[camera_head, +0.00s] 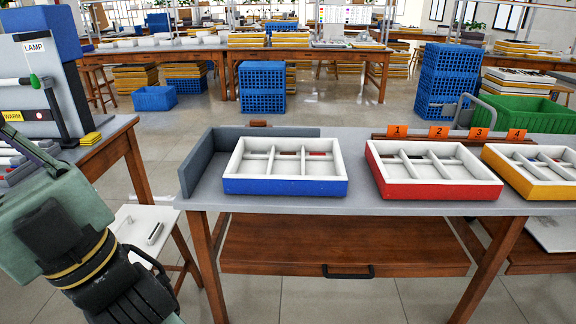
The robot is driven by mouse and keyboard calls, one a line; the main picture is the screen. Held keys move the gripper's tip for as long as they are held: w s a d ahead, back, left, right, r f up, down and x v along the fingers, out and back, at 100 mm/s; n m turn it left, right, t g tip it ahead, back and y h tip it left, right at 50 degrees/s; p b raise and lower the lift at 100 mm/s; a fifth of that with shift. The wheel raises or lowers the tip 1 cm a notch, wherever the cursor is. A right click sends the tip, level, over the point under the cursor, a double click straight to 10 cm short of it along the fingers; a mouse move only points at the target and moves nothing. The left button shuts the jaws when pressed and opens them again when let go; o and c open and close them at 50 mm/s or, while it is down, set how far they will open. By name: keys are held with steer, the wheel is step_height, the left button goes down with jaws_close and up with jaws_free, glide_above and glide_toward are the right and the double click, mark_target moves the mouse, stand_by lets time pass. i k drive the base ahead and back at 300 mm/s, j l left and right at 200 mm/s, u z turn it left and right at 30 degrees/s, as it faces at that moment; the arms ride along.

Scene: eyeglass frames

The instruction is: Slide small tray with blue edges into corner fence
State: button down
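The small tray with blue edges (285,187) sits flat on the grey table. It is white inside, divided into compartments, with a few small dark and reddish pieces inside. The grey L-shaped corner fence (200,163) stands at the table's left end, with one wall along the left and one along the back. A strip of table shows between the tray's left side and the left wall. The gap at the back wall is hard to judge. My gripper (140,292), black with gold rings, is at the lower left, apart from the tray; its fingers cannot be made out.
A red-edged tray (432,192) and a yellow-edged tray (535,188) stand to the right, before orange number cards (440,132). A wooden side table with a lamp box (40,75) is at left. A white board (150,228) lies low beside my arm. The table's front edge is bare.

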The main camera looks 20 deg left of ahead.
mark_target(257, 164)
steer(key=i+j, duration=0.2)
steer(key=j, duration=0.2)
steer(key=i+j, duration=0.15)
steer(key=j, duration=0.2)
steer(key=i+j, duration=0.2)
steer(key=j, duration=0.2)
steer(key=i+j, duration=0.15)
steer(key=j, duration=0.25)
steer(key=i, duration=0.95)
steer(key=l+z, duration=0.05)
